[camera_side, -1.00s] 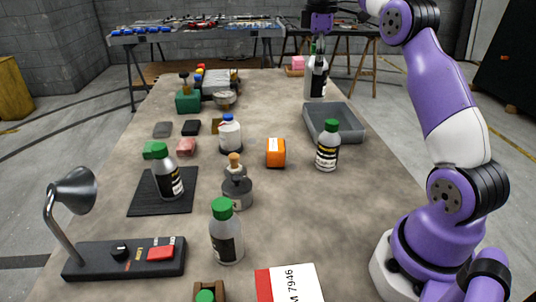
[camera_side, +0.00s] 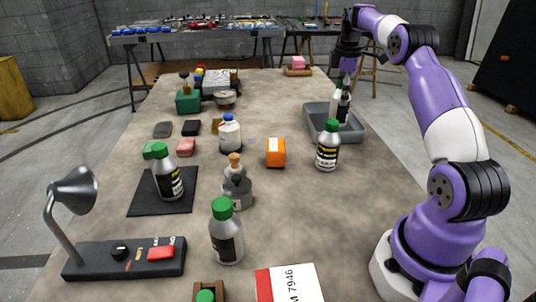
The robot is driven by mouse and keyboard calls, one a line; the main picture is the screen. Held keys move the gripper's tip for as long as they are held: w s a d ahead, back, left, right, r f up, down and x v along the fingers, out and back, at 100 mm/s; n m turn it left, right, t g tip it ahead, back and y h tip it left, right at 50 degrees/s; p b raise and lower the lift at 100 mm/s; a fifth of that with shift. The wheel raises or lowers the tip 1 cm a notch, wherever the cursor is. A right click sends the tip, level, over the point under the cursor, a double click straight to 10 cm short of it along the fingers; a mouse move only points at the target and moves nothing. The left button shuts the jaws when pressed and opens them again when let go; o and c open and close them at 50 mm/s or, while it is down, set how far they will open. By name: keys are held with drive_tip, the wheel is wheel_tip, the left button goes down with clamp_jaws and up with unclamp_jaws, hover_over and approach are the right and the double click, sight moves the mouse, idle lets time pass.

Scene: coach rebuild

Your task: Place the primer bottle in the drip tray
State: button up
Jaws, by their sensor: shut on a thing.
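The primer bottle (camera_side: 341,107), whitish with a dark label, is upright in my gripper (camera_side: 346,86) in the side view. My gripper is shut on its top, and the cap is mostly hidden by the fingers. The drip tray (camera_side: 314,118) is a grey shallow rectangular tray at the right edge of the table. The bottle is within the tray's outline; I cannot tell whether its base touches the tray floor. The label is too small to read.
A green-capped bottle (camera_side: 327,148) stands just in front of the tray, with an orange box (camera_side: 276,152) to its left. Similar bottles stand on the black mat (camera_side: 146,205) and at the front (camera_side: 226,236).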

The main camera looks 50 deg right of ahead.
sight(341, 107)
drive_tip(key=shift+d+f, duration=0.2)
drive_tip(key=shift+d, duration=0.05)
drive_tip(key=shift+s+f, duration=0.1)
drive_tip(key=shift+f, duration=1.9)
drive_tip(key=shift+f, duration=0.15)
drive_tip(key=o, duration=1.4)
